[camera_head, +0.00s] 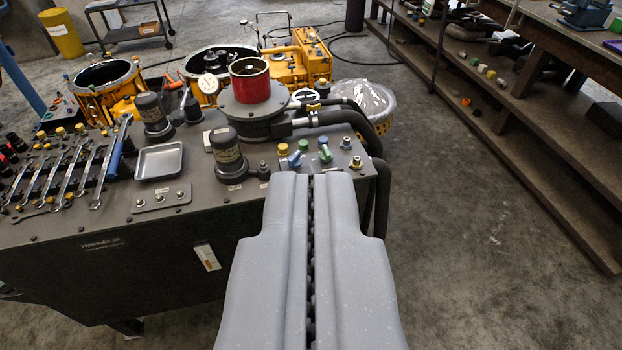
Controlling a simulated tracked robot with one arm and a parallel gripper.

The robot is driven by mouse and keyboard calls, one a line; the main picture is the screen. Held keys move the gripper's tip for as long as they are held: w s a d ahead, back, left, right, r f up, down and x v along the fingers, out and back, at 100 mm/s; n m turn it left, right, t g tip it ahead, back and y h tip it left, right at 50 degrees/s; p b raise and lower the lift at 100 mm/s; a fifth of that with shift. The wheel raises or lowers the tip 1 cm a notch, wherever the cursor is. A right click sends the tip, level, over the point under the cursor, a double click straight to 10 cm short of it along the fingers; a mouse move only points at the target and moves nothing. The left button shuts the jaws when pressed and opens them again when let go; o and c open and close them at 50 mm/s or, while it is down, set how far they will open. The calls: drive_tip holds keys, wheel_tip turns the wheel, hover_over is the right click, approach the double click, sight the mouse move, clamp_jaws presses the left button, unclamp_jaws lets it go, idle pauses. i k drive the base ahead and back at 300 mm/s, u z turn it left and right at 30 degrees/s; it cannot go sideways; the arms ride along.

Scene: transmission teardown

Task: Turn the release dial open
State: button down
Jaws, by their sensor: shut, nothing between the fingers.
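My gripper (312,176) points away from the camera, its two grey fingers side by side with only a thin dark slit between them. It is shut and empty. Just past the fingertips in the picture, a grey hydraulic unit (150,255) has small controls at its right end. Among them are a blue-handled knob (295,159), a green-handled knob (325,150) and a yellow cap (283,149). I cannot tell which control is the release dial. The fingers hide the unit's front right corner. Whether the fingertips touch anything cannot be told.
A red-topped cylinder (250,82) and a dark motor (228,155) rise from the unit, left of the controls. Black hoses (345,118) bend down at its right. Wrenches (105,165) and a metal tray (159,161) lie left. Open floor (465,230) lies right, before a shelf (550,150).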

sight(325, 156)
drive_tip(key=z, duration=0.1)
drive_tip(key=k, duration=0.4)
drive_tip(key=u, duration=0.1)
drive_tip(key=i, duration=1.35)
drive_tip(key=z, duration=0.65)
